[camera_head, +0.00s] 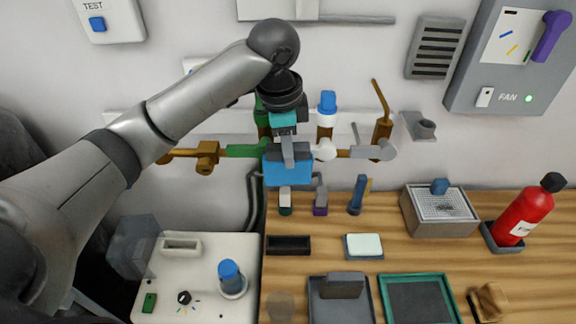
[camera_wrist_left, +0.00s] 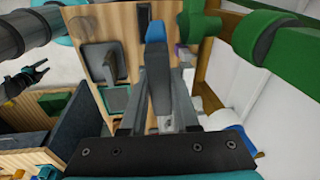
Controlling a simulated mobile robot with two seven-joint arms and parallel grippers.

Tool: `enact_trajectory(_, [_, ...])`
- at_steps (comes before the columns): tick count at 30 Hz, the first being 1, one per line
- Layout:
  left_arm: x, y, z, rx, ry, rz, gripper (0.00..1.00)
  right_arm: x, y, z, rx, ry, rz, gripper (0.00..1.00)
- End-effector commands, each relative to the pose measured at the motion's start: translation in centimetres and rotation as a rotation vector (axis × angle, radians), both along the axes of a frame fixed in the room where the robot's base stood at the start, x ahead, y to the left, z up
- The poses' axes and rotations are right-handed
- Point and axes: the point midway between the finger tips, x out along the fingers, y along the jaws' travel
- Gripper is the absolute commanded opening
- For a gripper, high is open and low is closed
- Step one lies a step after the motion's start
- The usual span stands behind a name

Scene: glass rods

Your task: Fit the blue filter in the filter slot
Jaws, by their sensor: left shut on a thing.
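My left gripper (camera_head: 288,158) is shut on the blue filter (camera_head: 288,173), a flat blue panel with a grey grip. It holds the filter in the air in front of the pipes, above the back of the wooden bench. In the left wrist view the filter's grey body stands between the fingers (camera_wrist_left: 155,95), with blue (camera_wrist_left: 153,32) at its far end. A pale holder with a narrow dark slot (camera_head: 181,246) stands on the white unit at lower left; I cannot tell if it is the filter slot. My right gripper (camera_wrist_left: 28,78) seems to show at the left of the wrist view, its jaws unclear.
Green and brass pipes (camera_head: 245,151) with valves run along the wall close behind the filter. A dark open box (camera_head: 288,253), a green-rimmed tray (camera_head: 381,300), a grey bin (camera_head: 406,215) and a red extinguisher (camera_head: 523,214) stand on the bench. A blue-topped cylinder (camera_head: 231,273) stands on the white unit.

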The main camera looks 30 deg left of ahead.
Motion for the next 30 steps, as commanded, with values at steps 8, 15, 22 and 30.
enact_trajectory(8, [0.0,-0.1,2.3,-0.001,0.0,0.0,0.0,0.0,0.0,0.3,0.0,0.0,0.0,0.5])
enact_trajectory(15, [-0.1,-0.4,2.1,-0.002,-0.002,0.026,0.0,0.0,0.0,-0.2,0.0,0.0,0.0,0.5])
enact_trajectory(22, [-1.1,-2.0,0.5,-0.01,-0.009,0.167,0.0,0.0,0.0,-2.1,0.0,0.0,0.0,0.5])
enact_trajectory(30, [-3.2,-4.1,-2.3,-0.02,-0.009,0.418,0.0,0.0,0.0,-4.9,0.0,0.0,-0.001,0.5])
